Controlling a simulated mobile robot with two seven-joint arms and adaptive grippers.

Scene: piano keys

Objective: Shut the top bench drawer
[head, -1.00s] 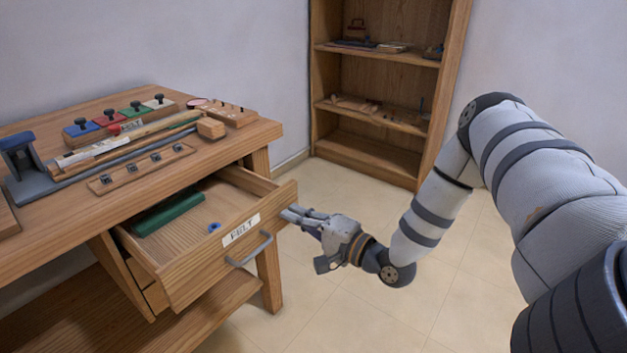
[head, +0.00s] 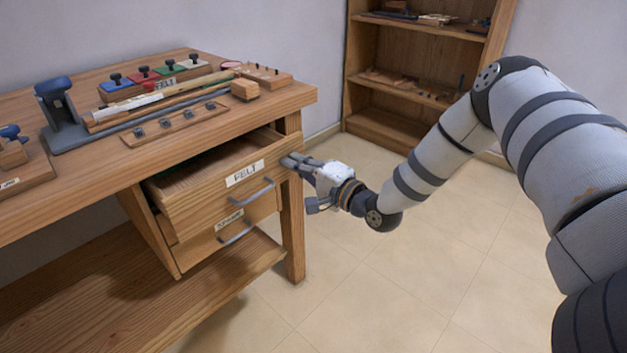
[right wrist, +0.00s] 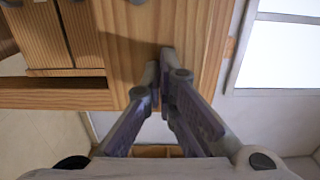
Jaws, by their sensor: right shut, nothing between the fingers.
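The top bench drawer (head: 213,200), with a FELT label and a grey bar handle (head: 252,194), stands part way out of the bench. My left gripper is not in view.
A second drawer (head: 200,247) with its own handle is below. The bench leg (head: 293,225) stands close beside the gripper. The bench top (head: 95,180) holds tools, felt blocks and wooden strips. A shelf (head: 372,85) stands behind; the tiled floor (head: 400,285) is clear.

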